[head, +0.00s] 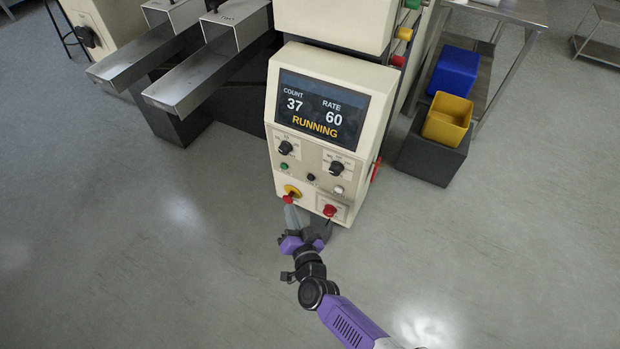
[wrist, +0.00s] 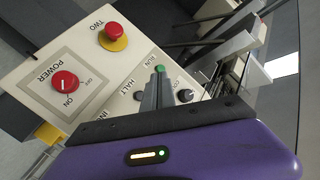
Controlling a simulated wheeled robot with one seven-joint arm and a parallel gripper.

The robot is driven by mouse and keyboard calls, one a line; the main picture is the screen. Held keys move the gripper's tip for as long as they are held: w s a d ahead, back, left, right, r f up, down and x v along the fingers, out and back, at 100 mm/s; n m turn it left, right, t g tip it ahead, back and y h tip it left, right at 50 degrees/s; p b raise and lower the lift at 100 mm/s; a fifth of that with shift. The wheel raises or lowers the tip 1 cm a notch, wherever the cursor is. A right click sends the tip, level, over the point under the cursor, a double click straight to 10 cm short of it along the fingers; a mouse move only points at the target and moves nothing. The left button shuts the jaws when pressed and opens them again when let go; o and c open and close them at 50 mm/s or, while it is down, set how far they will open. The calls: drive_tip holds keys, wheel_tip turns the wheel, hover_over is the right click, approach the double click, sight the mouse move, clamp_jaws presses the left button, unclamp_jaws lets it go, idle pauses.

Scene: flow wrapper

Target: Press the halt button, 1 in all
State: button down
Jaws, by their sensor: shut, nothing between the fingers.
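The halt button (head: 311,177) is a small black button on the cream control panel in the head view, between the green run button (head: 284,166) and a white button. The green run button (wrist: 160,69) shows just past the fingertips. My gripper (wrist: 157,78) is shut and empty, pointing at the panel. In the head view my gripper (head: 305,232) is in front of the panel's lower edge. Contact cannot be told.
A red mushroom button on yellow (wrist: 113,37) and the red power switch (wrist: 65,84) sit close by on the panel. The screen (head: 318,108) reads RUNNING, count 37, rate 60. Metal chutes (head: 205,70) stand left, bins (head: 447,118) right. The floor in front is clear.

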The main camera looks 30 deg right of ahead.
sight(311, 178)
drive_tip(key=shift+d, duration=0.1)
drive_tip(key=w+d+b, duration=0.4)
drive_tip(key=w+d, duration=0.1)
drive_tip(key=d, duration=0.2)
drive_tip(key=shift+b, duration=0.4)
drive_tip(key=shift+w, duration=0.15)
idle(1.8)
drive_tip(key=shift+w+d, duration=0.2)
drive_tip(key=shift+d, duration=0.1)
drive_tip(key=shift+w+d+b, duration=0.25)
drive_tip(key=shift+d+b, duration=0.1)
drive_tip(key=shift+b, duration=0.1)
idle(0.6)
drive_tip(key=shift+s+a+r, duration=0.1)
drive_tip(key=shift+a, duration=0.05)
drive_tip(key=shift+s+a+p, duration=0.45)
drive_tip(key=shift+a+p, duration=0.1)
drive_tip(key=shift+p, duration=0.1)
